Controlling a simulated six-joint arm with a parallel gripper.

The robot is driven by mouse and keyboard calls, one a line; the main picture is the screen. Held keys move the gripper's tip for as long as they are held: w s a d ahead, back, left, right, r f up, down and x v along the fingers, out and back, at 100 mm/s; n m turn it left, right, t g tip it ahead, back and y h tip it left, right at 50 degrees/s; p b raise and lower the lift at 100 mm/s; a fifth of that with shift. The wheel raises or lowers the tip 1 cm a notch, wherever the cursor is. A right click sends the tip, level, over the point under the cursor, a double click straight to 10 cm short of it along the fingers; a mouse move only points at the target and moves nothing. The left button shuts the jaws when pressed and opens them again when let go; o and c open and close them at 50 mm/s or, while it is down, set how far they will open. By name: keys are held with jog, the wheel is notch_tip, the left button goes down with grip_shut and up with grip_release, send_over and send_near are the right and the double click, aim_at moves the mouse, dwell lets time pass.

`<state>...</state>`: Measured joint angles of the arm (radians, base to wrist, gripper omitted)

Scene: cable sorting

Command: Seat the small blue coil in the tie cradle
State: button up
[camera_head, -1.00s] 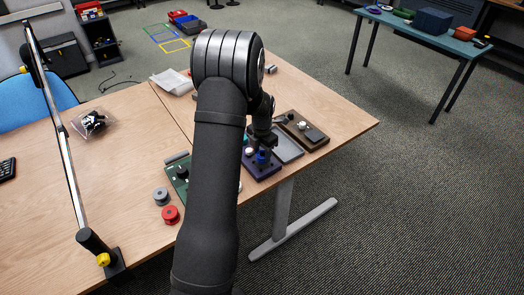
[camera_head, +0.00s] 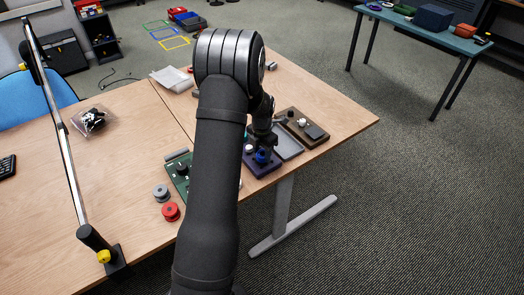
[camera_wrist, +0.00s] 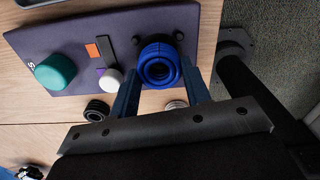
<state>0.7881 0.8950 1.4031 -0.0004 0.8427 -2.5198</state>
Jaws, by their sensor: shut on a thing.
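The small blue coil (camera_wrist: 160,64) is between the two blue fingers of my gripper (camera_wrist: 159,72) in the wrist view, and the gripper is shut on it. The coil is over the edge of a dark purple board (camera_wrist: 75,40), with small black posts (camera_wrist: 178,36) beside its far side. These posts may belong to the tie cradle; the coil hides what lies under it, and I cannot tell whether it touches the board. In the head view the blue coil (camera_head: 262,157) shows below my gripper (camera_head: 262,151), over the purple board (camera_head: 262,169).
The purple board carries a teal round knob (camera_wrist: 56,71), a white knob (camera_wrist: 110,82) and an orange patch (camera_wrist: 93,53). A grey tray (camera_head: 289,149) and a brown board (camera_head: 318,144) lie to the right. A green board (camera_head: 178,176), grey spool (camera_head: 161,193) and red spool (camera_head: 171,211) are left.

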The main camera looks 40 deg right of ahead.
jog(key=shift+f, duration=0.35)
jog(key=o, duration=1.5)
jog(key=shift+r, duration=0.1)
jog(key=shift+w+r, duration=0.1)
jog(key=shift+r, duration=3.35)
jog(key=shift+f, duration=0.15)
